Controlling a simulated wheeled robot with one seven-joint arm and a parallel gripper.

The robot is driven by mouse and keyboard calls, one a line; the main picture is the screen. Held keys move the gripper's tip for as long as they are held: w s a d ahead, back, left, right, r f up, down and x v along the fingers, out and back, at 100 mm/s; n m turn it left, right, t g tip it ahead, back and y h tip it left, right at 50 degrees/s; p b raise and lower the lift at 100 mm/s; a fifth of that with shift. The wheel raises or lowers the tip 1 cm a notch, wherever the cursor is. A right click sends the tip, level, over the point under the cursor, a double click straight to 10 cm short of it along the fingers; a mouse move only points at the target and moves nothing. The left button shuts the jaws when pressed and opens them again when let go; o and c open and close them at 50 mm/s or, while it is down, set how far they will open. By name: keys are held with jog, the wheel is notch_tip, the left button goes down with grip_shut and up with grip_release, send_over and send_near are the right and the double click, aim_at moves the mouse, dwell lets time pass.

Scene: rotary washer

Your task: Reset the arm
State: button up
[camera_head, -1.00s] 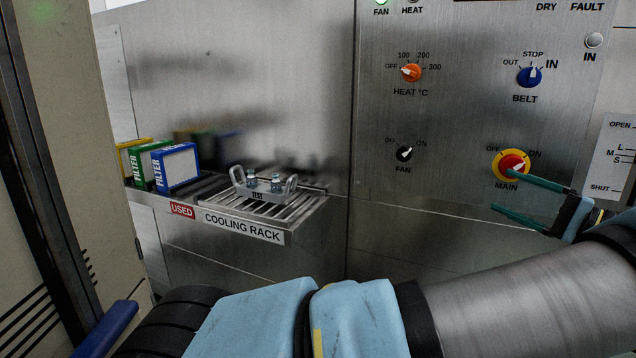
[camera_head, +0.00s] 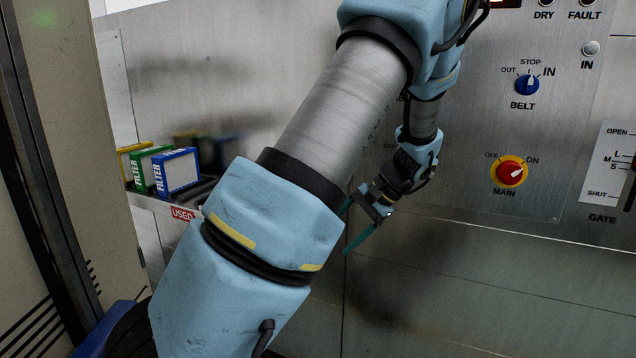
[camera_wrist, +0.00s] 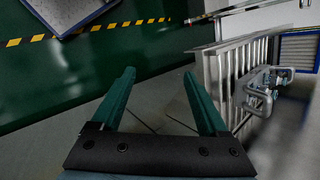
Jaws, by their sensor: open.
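My gripper (camera_head: 352,228) has green fingers and hangs low, in front of the metal panel, left of the red and yellow MAIN knob (camera_head: 510,172). Its fingers are apart with nothing between them, and it also shows open and empty in the wrist view (camera_wrist: 160,98). My arm crosses the middle of the head view and hides the cooling rack there. In the wrist view the slatted rack (camera_wrist: 226,75) lies right of the fingers, with the metal test carrier (camera_wrist: 262,92) on it.
Several filter boxes (camera_head: 177,172) stand at the left by the red USED label (camera_head: 183,214). The blue BELT knob (camera_head: 527,84) is on the panel. A gate scale (camera_head: 606,178) is at the right edge.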

jog(key=s+a+r+n+h+p, duration=0.1)
jog(key=s+a+n+h, duration=0.5)
jog(key=s+a, duration=0.6)
jog(key=shift+s+r+t+h, duration=0.2)
jog(key=shift+r+t+h, duration=0.2)
jog(key=shift+r+h, duration=0.55)
jog(key=shift+f, duration=0.1)
